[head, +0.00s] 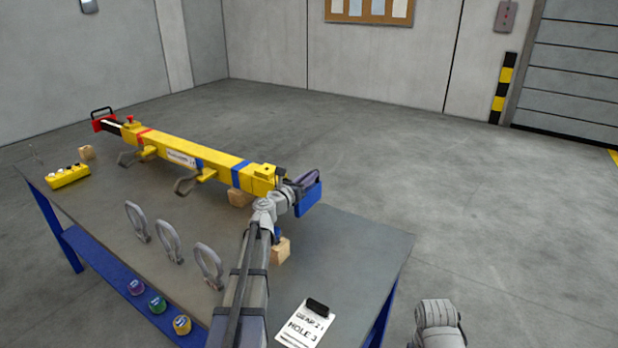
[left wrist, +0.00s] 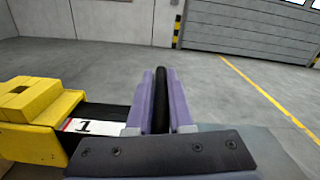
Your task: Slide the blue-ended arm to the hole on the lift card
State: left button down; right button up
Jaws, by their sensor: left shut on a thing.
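The yellow beam (head: 190,158) lies across the table on wooden blocks. The blue-ended arm (head: 309,198) sticks out of its right end. In the left wrist view, a short black stretch of the arm (left wrist: 108,110) shows beside the yellow housing (left wrist: 35,115), with a white label marked 1 (left wrist: 82,126). My left gripper (head: 303,182) is shut on the arm's black handle (left wrist: 162,98), between its purple fingers (left wrist: 161,80). The lift card (head: 305,325) lies at the table's front and reads HOLE 3; its upper line is hard to read. My right gripper is out of view.
The red-ended arm (head: 104,121) is at the beam's far left. A yellow control box (head: 68,176), several grey shackles (head: 170,241) and small coloured tins (head: 158,305) are on the left and front. Free floor lies right of the table (head: 375,240).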

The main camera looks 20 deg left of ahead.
pick_arm(q)
jog(key=shift+d, duration=0.15)
jog(key=s+d, duration=0.2)
jog(key=d, duration=1.3)
jog(key=shift+s+d, duration=0.15)
jog(key=shift+d, duration=0.15)
jog(key=c, duration=0.8)
grip_release()
jog(key=shift+c, duration=0.2)
jog(key=s+a, duration=0.1)
jog(key=s, duration=0.6)
jog(key=shift+s, duration=0.35)
